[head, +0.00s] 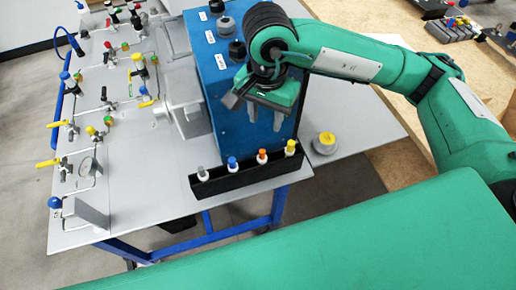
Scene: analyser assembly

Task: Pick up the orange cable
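The orange cable (262,157) shows as an orange-topped white connector standing upright in a black rack (240,179) at the front edge of the grey table. In the same rack stand a grey (202,173), a blue (232,163) and a yellow (291,148) connector. My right gripper (265,118) points down in front of the blue box, above and behind the rack, close to the orange connector in the picture. Its two grey fingers are apart with nothing between them. The lower parts of the connectors are hidden in the rack. My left gripper is out of view.
A blue box (225,92) with dark knobs on top stands directly behind the rack. A yellow-topped round part (326,140) sits to the right. Pipes, valves and a gauge (90,167) fill the table's left side. The grey table top left of the rack is clear.

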